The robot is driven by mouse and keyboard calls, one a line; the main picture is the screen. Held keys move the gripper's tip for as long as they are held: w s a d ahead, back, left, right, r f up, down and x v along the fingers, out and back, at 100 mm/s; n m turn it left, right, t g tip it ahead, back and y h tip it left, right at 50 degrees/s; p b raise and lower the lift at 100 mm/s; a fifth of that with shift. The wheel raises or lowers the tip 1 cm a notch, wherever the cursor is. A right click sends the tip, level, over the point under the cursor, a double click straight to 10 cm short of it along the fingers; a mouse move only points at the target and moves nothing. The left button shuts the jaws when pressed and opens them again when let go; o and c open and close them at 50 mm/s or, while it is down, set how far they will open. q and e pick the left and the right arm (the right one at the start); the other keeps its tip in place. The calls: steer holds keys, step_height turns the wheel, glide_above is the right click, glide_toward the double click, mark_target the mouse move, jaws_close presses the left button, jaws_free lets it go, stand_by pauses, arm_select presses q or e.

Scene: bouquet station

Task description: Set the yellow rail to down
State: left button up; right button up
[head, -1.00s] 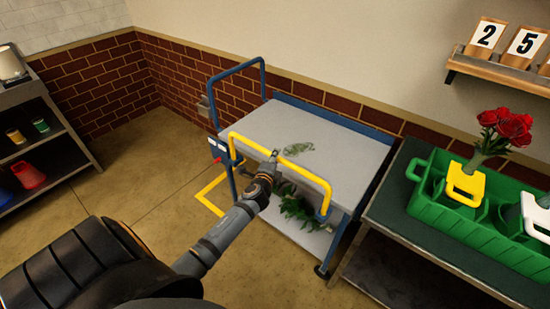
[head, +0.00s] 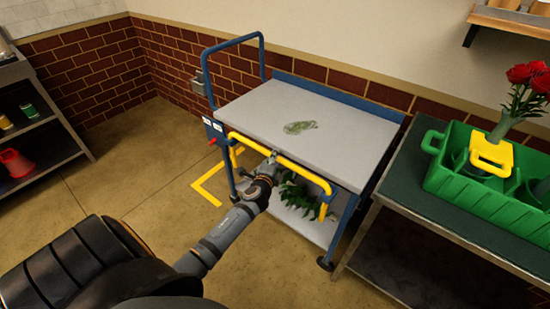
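The yellow rail (head: 302,170) runs along the front of a cart with a grey top (head: 325,120) and blue frame. It sits at about the level of the top's front edge, its right end bent downward. My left gripper (head: 272,156) is at the middle of the rail, its fingertips around the bar; it looks shut on it, though the fingers are small and partly hidden. My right gripper is out of view.
At right, a table (head: 430,215) bears a green crate (head: 480,200) with red roses (head: 528,85). A dark shelf (head: 48,147) stands left. The floor between is clear.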

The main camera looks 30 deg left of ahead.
arm_select(q)
steer(key=shift+o, duration=0.7)
steer(key=shift+r, duration=0.1)
steer(key=v, duration=1.2)
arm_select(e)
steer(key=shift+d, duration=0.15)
